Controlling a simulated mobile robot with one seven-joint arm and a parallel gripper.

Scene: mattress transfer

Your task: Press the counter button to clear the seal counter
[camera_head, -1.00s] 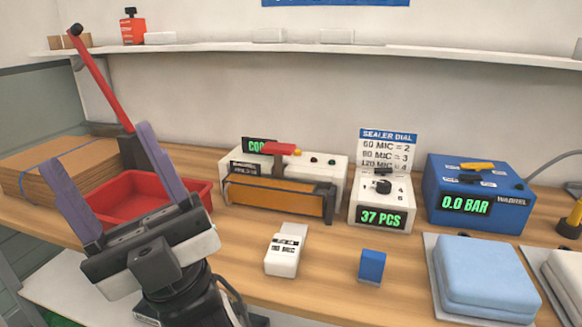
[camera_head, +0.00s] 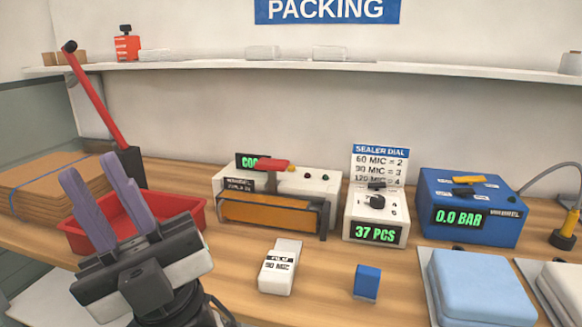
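The counter (camera_head: 376,215) is a white box with a black dial on top. Its green display reads 37 PCS. A button on it is too small to make out clearly. My gripper (camera_head: 93,180) is at the lower left, in front of the red tray and well left of the counter. Its two purple fingers point up with a gap between them, and nothing shows between them. The white sealer (camera_head: 275,197) with a red handle and an orange-brown front stands left of the counter. A SEALER DIAL card (camera_head: 380,164) stands behind the counter.
A red tray (camera_head: 191,207) and a cardboard stack (camera_head: 45,190) are at left, with a red lever (camera_head: 95,98) behind. A white film gauge (camera_head: 280,267) and a blue block (camera_head: 367,282) lie in front. A blue box (camera_head: 470,207) reading 0.0 BAR and blue folded pads (camera_head: 480,285) are at right.

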